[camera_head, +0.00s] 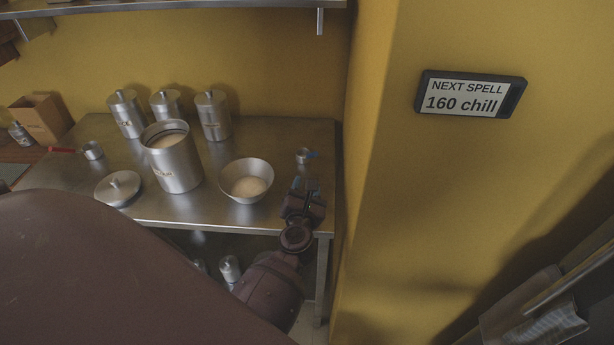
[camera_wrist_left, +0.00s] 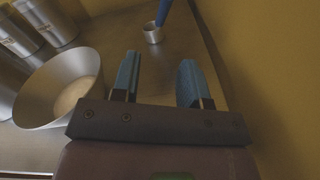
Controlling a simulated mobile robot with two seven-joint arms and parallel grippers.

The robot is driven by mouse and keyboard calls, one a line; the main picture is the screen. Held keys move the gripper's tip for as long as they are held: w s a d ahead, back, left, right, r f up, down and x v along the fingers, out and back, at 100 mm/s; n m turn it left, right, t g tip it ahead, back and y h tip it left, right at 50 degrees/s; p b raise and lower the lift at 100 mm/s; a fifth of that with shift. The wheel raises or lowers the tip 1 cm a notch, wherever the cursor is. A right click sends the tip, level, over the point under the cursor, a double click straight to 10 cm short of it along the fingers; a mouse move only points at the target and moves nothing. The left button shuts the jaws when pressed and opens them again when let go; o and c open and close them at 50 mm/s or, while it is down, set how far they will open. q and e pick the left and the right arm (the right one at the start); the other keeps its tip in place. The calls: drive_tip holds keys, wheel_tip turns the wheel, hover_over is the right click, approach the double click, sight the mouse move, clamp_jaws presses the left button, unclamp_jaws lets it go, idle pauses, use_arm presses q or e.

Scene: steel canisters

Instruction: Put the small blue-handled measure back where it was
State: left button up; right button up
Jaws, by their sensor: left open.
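The small steel measure with a blue handle (camera_head: 302,157) stands on the steel table near its right edge. It also shows in the left wrist view (camera_wrist_left: 153,35), ahead of the fingertips, its handle pointing up and away. My left gripper (camera_head: 306,185) is open and empty, just in front of the measure and apart from it. Its two blue fingers (camera_wrist_left: 160,65) show spread in the left wrist view. A steel bowl (camera_head: 232,180) with pale powder stands left of the gripper. My right gripper is not in view.
An open canister (camera_head: 175,169) with pale contents stands on the table (camera_head: 270,140), its lid (camera_head: 117,188) lying beside it. Several lidded canisters (camera_head: 213,115) stand behind. A red-handled measure (camera_head: 92,150) is at the left. A yellow wall bounds the right side.

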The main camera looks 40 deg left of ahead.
use_arm(q)
drive_tip(key=shift+s+d, duration=0.25)
drive_tip(key=shift+s, duration=0.2)
drive_tip(key=m, duration=0.2)
drive_tip(key=s+m+t, duration=0.1)
drive_tip(key=m, duration=0.1)
drive_tip(key=shift+s+d+r+h, duration=0.1)
drive_tip(key=shift+d+h, duration=0.1)
drive_tip(key=shift+h, duration=0.2)
drive_tip(key=s+m+h, duration=0.1)
drive_tip(key=m, duration=0.3)
drive_tip(key=s+d+f+m+t+h, duration=0.1)
drive_tip(key=m+h, duration=0.1)
drive_tip(key=m, duration=0.2)
drive_tip(key=s+d+m+h, duration=0.1)
drive_tip(key=s+m, duration=0.1)
drive_tip(key=m, duration=0.2)
drive_tip(key=shift+d+f+h, duration=0.2)
drive_tip(key=shift+f+h, duration=0.1)
drive_tip(key=s+f+m+g+h, duration=0.1)
drive_tip(key=s+f+m+g, duration=0.2)
drive_tip(key=m, duration=0.8)
drive_tip(key=s+d+f+m+g+h, duration=0.1)
drive_tip(key=s+f+m+g+h, duration=0.1)
drive_tip(key=s+f+m, duration=0.4)
drive_tip(key=s+m+g, duration=0.1)
drive_tip(key=s+m, duration=0.4)
drive_tip(key=shift+s+d+f, duration=0.3)
drive_tip(key=shift+s+f, duration=0.05)
drive_tip(key=shift+f, duration=0.05)
